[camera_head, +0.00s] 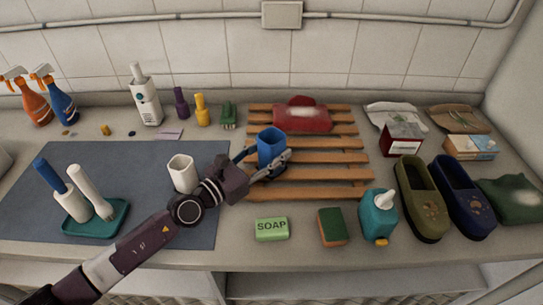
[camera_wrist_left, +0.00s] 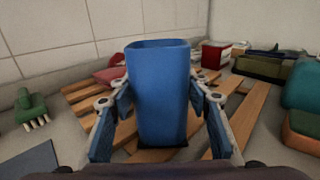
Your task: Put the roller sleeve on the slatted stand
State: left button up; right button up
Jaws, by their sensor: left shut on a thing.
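My left gripper (camera_head: 270,164) is shut on a blue tapered cup (camera_head: 271,146), which it holds upright over the slatted stand (camera_head: 343,174). The cup fills the middle of the left wrist view (camera_wrist_left: 162,90), between the two fingers. Its base is at or just above the wooden slats; I cannot tell if it touches them. I cannot single out a roller sleeve for sure. Two long pieces, one blue-topped (camera_head: 50,175) and one white (camera_head: 92,189), stand at the teal tray (camera_head: 108,225) on the left. My right gripper is not in view.
A red cloth-like bundle (camera_head: 302,116) lies on the stand's back. A white cup (camera_head: 183,173) stands on the grey mat (camera_head: 190,235) beside my arm. Soap (camera_head: 271,229), a sponge (camera_head: 332,227) and a teal bottle (camera_head: 378,216) stand in front. The stand's right slats are bare.

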pick_arm(q)
jog(key=shift+r, duration=0.1)
jog(key=o, duration=0.9)
jog(key=shift+f, duration=0.2)
jog(key=o, duration=0.4)
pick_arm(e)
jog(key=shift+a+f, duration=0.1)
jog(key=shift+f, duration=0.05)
